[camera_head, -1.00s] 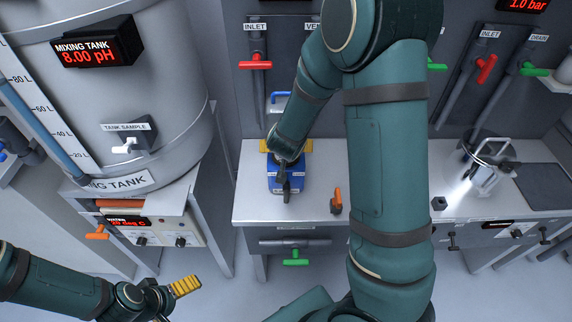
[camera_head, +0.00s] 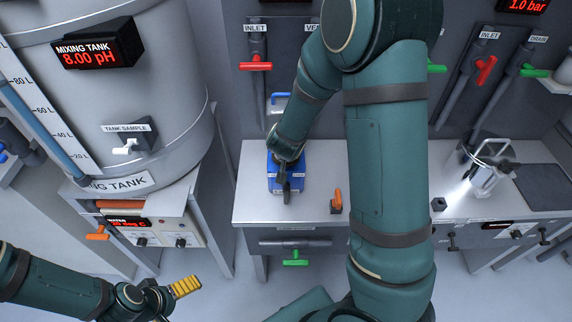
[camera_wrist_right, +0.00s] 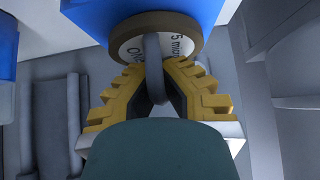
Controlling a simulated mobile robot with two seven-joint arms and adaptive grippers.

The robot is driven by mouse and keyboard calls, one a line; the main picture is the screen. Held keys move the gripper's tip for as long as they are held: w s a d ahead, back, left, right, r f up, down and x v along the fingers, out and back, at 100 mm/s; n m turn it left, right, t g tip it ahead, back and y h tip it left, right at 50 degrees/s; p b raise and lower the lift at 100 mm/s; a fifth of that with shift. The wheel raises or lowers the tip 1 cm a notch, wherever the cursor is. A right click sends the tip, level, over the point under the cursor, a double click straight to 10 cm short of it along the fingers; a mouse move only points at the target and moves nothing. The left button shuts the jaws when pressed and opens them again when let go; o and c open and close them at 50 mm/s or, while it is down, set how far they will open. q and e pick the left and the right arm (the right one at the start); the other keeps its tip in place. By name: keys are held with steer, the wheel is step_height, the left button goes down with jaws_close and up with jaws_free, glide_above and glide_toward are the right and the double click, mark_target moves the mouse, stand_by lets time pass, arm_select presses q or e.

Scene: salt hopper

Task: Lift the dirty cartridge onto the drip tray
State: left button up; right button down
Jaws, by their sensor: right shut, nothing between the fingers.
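My right gripper (camera_wrist_right: 158,90) is at the round tan-rimmed end of a cartridge (camera_wrist_right: 128,42), which has a white printed label and a grey loop handle (camera_wrist_right: 153,68). The yellow fingers lie around the handle in the picture, but no firm grip on it is seen. In the head view my right wrist hides the fingers and most of the cartridge, above a blue labelled body (camera_head: 274,178) on the metal table. My left gripper (camera_head: 185,287) has yellow fingers seen side-on, low at the left, away from the table. I cannot pick out the drip tray.
The metal table (camera_head: 252,205) carries an orange-handled valve (camera_head: 337,202) right of the blue body. A lit metal vessel (camera_head: 484,178) and a dark mat (camera_head: 542,186) are farther right. The mixing tank (camera_head: 160,80) stands left.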

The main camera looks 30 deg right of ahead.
steer(key=shift+r+p, duration=1.5)
steer(key=shift+r, duration=0.05)
steer(key=shift+r+p, duration=4.15)
steer(key=shift+p, duration=0.2)
steer(key=shift+s, duration=0.1)
